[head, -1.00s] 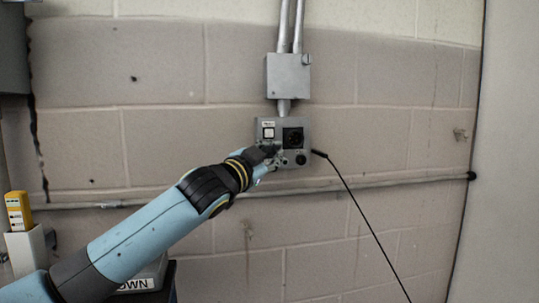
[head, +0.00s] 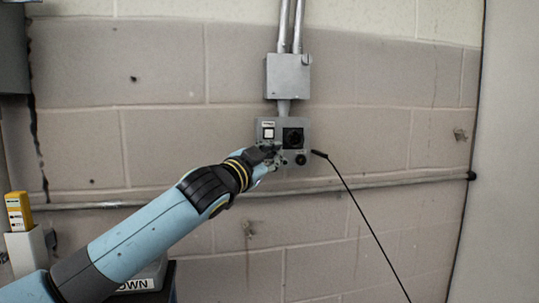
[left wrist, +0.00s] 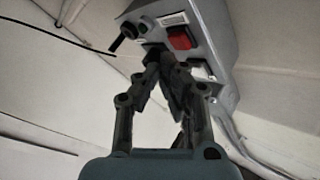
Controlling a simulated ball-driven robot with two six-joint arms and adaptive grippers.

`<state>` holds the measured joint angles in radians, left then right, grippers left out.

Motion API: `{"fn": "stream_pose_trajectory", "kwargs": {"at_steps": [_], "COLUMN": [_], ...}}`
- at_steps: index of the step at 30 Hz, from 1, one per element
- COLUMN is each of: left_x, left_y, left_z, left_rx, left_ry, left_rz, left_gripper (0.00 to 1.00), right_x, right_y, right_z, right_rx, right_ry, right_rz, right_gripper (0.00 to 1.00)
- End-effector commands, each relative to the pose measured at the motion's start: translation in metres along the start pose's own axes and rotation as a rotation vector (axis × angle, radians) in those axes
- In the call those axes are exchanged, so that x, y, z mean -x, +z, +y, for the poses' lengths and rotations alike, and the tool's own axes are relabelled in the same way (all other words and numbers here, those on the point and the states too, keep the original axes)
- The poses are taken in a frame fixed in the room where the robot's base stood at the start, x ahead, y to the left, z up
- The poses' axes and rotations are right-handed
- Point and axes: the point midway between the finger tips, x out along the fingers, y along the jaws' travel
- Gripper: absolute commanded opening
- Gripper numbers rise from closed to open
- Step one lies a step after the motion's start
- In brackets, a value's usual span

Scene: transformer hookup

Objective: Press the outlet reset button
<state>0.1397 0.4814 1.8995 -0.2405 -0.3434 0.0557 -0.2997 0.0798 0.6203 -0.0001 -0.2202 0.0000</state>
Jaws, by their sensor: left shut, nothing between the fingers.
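A grey outlet box (head: 262,124) is fixed to the block wall below a conduit box. Its face has a pale square (head: 268,133) at upper left, a black round socket (head: 294,137) at upper right and a black round knob (head: 300,160) at lower right. My left gripper (head: 278,152) is shut and empty in front of the box's lower left, hiding that part. In the left wrist view, the shut fingertips (left wrist: 160,53) are close to the box face, beside a red square button (left wrist: 181,38). I cannot tell whether they touch. My right gripper is not seen.
A grey conduit box (head: 288,76) with pipes is above. A horizontal pipe (head: 390,182) runs along the wall. A black cable (head: 365,218) with a plug end hangs right of the box. A yellow device (head: 18,210) stands in a white holder at left.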

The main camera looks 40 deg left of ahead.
Motion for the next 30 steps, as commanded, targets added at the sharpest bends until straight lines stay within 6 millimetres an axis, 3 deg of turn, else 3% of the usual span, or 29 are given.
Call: {"fn": "stream_pose_trajectory", "kwargs": {"at_steps": [30], "left_x": [-0.0085], "left_y": [0.0055], "left_z": [-0.0067], "left_rx": [-0.001], "left_ry": [0.000], "left_rz": [0.000], "left_gripper": [0.00], "right_x": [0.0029], "right_y": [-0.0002], "right_z": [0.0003], "right_rx": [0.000], "right_ry": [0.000], "right_rz": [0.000], "right_gripper": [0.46]}}
